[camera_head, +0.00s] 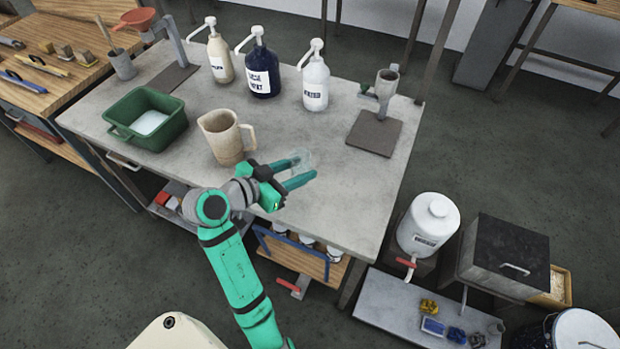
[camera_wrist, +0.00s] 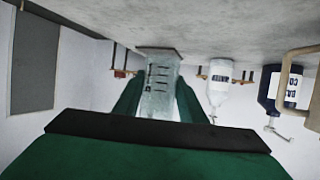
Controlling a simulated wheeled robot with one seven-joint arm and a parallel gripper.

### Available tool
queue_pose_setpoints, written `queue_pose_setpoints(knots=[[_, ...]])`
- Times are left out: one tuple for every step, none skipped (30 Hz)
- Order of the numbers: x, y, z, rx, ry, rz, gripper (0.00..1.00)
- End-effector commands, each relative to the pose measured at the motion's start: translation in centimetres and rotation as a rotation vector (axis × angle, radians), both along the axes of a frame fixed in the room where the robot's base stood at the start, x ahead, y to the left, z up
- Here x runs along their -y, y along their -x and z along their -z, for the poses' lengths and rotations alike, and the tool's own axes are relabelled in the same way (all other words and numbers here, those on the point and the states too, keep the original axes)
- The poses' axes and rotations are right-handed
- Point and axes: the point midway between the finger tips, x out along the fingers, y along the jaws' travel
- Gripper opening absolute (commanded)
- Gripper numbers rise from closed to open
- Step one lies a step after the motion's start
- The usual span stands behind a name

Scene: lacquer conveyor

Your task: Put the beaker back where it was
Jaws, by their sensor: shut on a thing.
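The beaker, a clear glass vessel with dark markings, shows faintly between my fingertips in the head view (camera_head: 301,159) and more plainly in the wrist view (camera_wrist: 158,88). My gripper (camera_head: 295,172) is shut on it, with one green finger on each side; the fingers also show in the wrist view (camera_wrist: 157,100). The wrist picture is upside down, with the grey worktable (camera_head: 345,215) at the top. The beaker is upright over the table's front middle part, right of the beige jug. I cannot tell whether its base touches the table.
The beige jug (camera_head: 226,138) stands close left of my gripper. A green tub (camera_head: 147,118) is further left. Three pump bottles (camera_head: 261,70) line the back. A stand with a brown plate (camera_head: 374,134) is at right. Bare table lies right and in front of the beaker.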

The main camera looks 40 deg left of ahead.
Motion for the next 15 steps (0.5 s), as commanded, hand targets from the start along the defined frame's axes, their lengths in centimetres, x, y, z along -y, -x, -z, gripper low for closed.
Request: queue_pose_setpoints(knots=[[0.3,-0.7,1.0,-0.002,0.003,0.003,0.11],[0.4,-1.1,1.4,-0.002,0.003,0.003,0.11],[0.5,-1.6,1.9,-0.001,0.003,0.004,0.11],[0.6,-1.9,2.3,-0.001,0.003,0.004,0.11],[0.7,-2.1,2.6,-0.002,0.002,0.006,0.11],[0.7,-2.4,2.8,-0.001,0.0,0.004,0.11],[0.7,-2.5,3.0,0.0,0.0,0.004,0.11],[0.7,-2.7,3.2,0.0,-0.001,0.004,0.11],[0.7,-2.8,3.3,-0.001,-0.001,0.004,0.11],[0.7,-2.9,3.4,-0.001,0.0,0.003,0.11],[0.8,-2.9,3.5,-0.001,0.0,0.003,0.11],[0.8,-3.1,3.7,-0.001,0.0,0.003,0.11],[0.8,-3.2,3.9,-0.001,0.001,0.004,0.11],[0.9,-3.4,4.1,-0.001,0.001,0.004,0.11],[1.0,-3.7,4.6,-0.002,0.002,0.005,0.11]])
